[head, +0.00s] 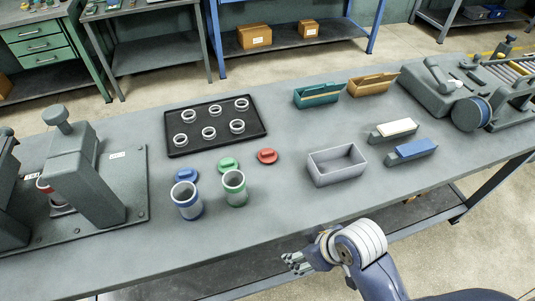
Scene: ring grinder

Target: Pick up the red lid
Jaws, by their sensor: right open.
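The red lid (267,156) lies flat on the grey workbench, right of the green lid (228,164) and below the right corner of the black tray. A blue lid (186,176) lies further left, partly hidden behind the blue-banded cup (187,200). A green-banded cup (234,188) stands in front of the green lid. My right gripper (290,262) is open and empty at the bench's front edge, well in front of the red lid and apart from it. My left gripper is not in view.
A black tray (178,151) holds several metal rings behind the lids. An empty grey bin (338,178) stands right of the red lid. White and blue blocks lie further right, with teal and orange bins (372,85) behind. Grey machines stand at both ends.

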